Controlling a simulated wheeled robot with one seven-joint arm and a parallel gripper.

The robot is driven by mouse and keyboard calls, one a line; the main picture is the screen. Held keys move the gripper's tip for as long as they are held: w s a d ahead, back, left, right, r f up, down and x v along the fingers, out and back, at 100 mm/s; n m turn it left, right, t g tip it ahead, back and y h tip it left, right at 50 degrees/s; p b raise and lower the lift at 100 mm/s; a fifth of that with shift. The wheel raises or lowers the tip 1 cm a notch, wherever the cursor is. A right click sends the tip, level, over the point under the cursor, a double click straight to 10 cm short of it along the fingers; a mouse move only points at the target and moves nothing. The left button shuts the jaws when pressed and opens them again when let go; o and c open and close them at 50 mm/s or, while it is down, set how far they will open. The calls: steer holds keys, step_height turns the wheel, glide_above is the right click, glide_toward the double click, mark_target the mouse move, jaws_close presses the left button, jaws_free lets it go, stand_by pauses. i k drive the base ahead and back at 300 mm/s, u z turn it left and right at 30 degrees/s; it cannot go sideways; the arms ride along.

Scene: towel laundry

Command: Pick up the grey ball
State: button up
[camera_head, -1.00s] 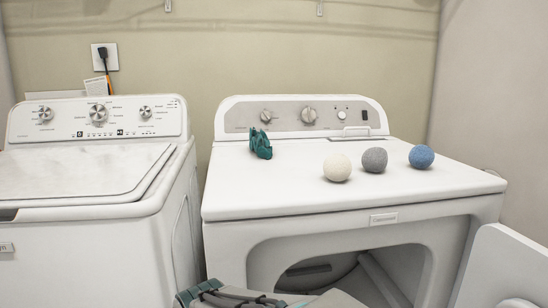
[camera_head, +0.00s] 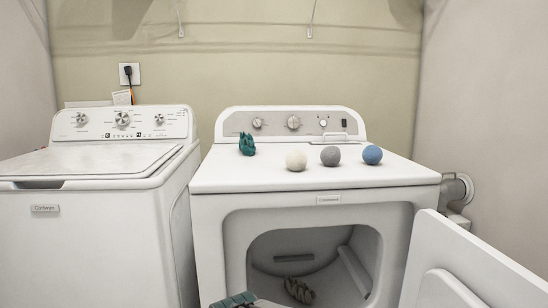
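The grey ball (camera_head: 330,156) sits on top of the white dryer (camera_head: 235,178), between a cream ball (camera_head: 296,160) on its left and a blue ball (camera_head: 372,155) on its right. The three balls stand in a row near the middle and right of the dryer top, with small gaps. Part of my arm shows at the bottom edge of the picture, low in front of the dryer. My gripper's fingers cannot be made out, so I cannot see whether it holds anything.
A crumpled teal cloth (camera_head: 247,144) lies at the back left of the dryer top. The dryer door (camera_head: 462,262) stands open at the lower right, and a striped cloth (camera_head: 299,290) lies in the drum opening. A washer (camera_head: 100,225) stands at left. The dryer top's front is clear.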

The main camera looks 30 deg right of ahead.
mark_target(330, 156)
steer(key=z, duration=0.9)
steer(key=i, duration=0.1)
